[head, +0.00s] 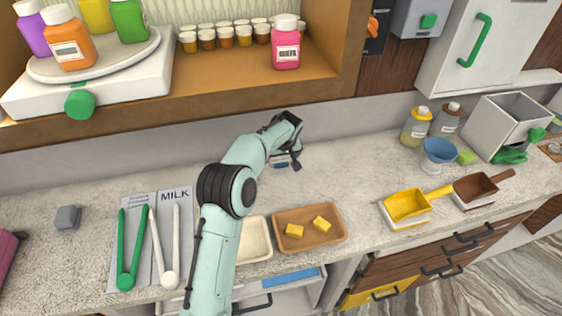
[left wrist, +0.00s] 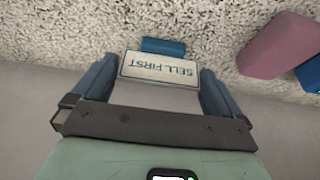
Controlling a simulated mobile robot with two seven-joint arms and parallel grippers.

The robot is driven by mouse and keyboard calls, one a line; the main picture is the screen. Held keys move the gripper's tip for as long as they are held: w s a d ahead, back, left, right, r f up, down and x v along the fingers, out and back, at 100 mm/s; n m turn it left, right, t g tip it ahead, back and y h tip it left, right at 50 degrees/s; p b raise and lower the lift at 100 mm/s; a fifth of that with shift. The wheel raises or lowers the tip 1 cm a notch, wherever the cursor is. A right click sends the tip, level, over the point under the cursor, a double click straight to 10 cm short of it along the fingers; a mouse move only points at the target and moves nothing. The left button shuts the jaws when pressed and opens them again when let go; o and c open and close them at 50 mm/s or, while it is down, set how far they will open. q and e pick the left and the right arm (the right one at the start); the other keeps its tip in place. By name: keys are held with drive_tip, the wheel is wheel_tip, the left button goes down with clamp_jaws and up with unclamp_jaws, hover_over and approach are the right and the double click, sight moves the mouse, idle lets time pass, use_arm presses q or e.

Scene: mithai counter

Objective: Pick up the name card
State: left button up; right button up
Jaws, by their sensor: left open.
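A white name card (left wrist: 158,68) reading "SELL FIRST" has a blue base (left wrist: 163,46) and stands on the speckled counter; its lettering appears upside down in the left wrist view. My left gripper (left wrist: 155,88) is open, with one blue finger on each side of the card. I cannot tell whether the fingers touch the card's edges. In the head view my left gripper (head: 287,160) is low over the back of the counter, near the wall, and the arm largely hides the card there. My right gripper is in neither view.
A brown tray (head: 337,238) with two yellow pieces and a cream tray (head: 256,243) lie nearer the front. Green tongs (head: 131,250) and white tongs (head: 164,250) are left. A shelf (head: 190,105) overhangs behind. A pink block (left wrist: 280,45) is beside the card in the wrist view.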

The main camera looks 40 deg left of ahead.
use_arm(q)
drive_tip(key=shift+w+a+f, duration=0.1)
drive_tip(key=shift+f, duration=0.2)
drive_tip(key=c, duration=0.6)
drive_tip(key=shift+r, duration=0.1)
